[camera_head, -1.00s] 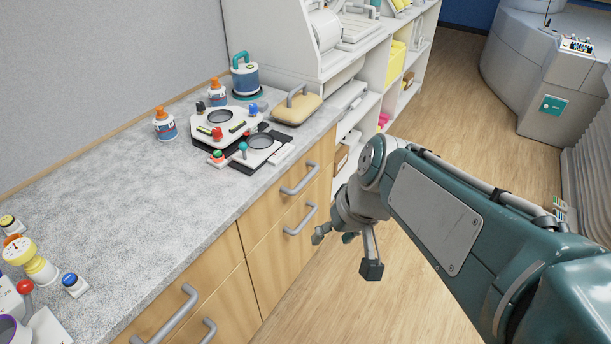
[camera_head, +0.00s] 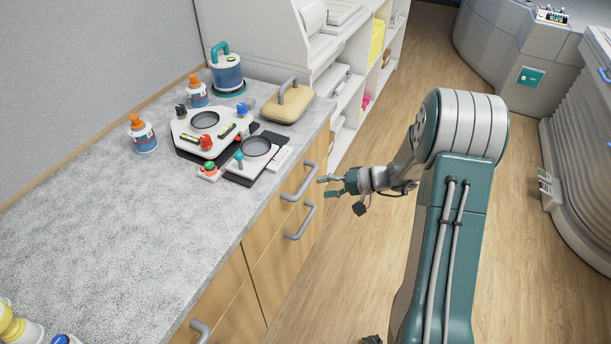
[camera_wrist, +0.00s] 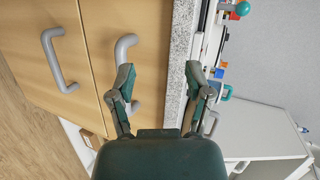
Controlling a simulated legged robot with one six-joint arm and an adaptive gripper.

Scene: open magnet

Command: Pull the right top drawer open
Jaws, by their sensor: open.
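The right top drawer (camera_head: 267,224) has a light wood front just under the grey countertop and looks shut. Its grey bar handle (camera_head: 301,183) shows in the head view; in the wrist view the same handle (camera_wrist: 121,47) is partly covered by the left finger. My gripper (camera_head: 327,187) is open and empty, just right of this handle, with its fingers pointing at the cabinet. In the wrist view my gripper's fingers (camera_wrist: 160,75) stand apart over the drawer front and counter edge, with the handle near the left finger rather than centred. Contact cannot be told.
A lower drawer handle (camera_head: 300,221) sits below; it also shows in the wrist view (camera_wrist: 57,60). The speckled countertop (camera_head: 130,230) carries bottles, a white device (camera_head: 210,133) and a tan handled block (camera_head: 287,103). White shelving (camera_head: 345,100) stands beyond. Wooden floor on the right is open.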

